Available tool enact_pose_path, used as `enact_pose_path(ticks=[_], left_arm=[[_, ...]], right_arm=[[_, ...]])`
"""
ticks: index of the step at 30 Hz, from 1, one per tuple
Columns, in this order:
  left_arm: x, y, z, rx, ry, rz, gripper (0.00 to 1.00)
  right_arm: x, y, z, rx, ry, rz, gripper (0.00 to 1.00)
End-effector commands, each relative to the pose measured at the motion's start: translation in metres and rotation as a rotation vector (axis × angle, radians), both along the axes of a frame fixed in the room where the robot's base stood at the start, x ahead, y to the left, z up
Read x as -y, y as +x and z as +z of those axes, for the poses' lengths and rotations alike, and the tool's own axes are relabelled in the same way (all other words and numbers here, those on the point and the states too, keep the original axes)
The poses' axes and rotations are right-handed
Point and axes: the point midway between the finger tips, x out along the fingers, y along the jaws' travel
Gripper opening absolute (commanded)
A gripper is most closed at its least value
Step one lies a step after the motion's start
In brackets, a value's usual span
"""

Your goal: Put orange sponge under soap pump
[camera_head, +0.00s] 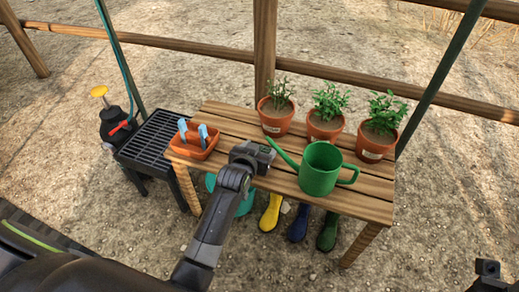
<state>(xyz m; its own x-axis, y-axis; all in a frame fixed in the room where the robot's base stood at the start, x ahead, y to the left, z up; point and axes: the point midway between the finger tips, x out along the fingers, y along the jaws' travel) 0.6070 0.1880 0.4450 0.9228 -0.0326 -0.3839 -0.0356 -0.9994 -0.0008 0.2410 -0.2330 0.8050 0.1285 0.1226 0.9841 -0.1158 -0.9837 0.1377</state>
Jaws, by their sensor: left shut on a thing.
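I see neither an orange sponge nor a soap pump that I can make out. An orange tray (197,152) with blue-handled tools (190,137) stands on the left end of the wooden table (228,126). My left gripper (262,153) is over the middle of the table, between the tray and the green watering can (320,170), close to the can's spout. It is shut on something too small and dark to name. A dark part at the lower right corner looks like my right gripper (487,268); its fingers are unclear.
Three potted plants (276,122) line the table's back edge. A black grated stand (155,137) and a dark sprayer with a yellow handle (116,127) are at left. Boots (271,212) and a teal bucket (244,204) are below the table. Green posts flank the table.

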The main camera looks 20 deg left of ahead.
Motion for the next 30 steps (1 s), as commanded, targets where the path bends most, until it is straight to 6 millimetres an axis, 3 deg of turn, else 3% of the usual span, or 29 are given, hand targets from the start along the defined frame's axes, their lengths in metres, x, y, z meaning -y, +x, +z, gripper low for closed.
enact_pose_path(ticks=[6, 7, 12, 22, 30], left_arm=[[0.0, 0.0, -0.003, 0.0, 0.0, 0.0, 0.47], [0.0, 0.0, -0.003, 0.001, 0.0, 0.0, 0.7], [0.0, 0.0, -0.003, 0.0, 0.0, 0.0, 0.9], [0.0, 0.0, 0.001, 0.002, 0.0, 0.0, 0.9], [-0.001, -0.039, 0.02, -0.001, -0.004, 0.002, 0.9]], right_arm=[[0.0, 0.0, 0.0, 0.0, -0.001, 0.0, 0.36], [0.0, 0.0, 0.0, 0.0, -0.001, 0.0, 0.36], [0.0, 0.0, 0.0, 0.0, -0.001, -0.001, 0.36], [0.0, 0.0, 0.001, 0.0, -0.001, -0.001, 0.36], [-0.003, 0.003, 0.02, -0.021, -0.027, -0.028, 0.36]])
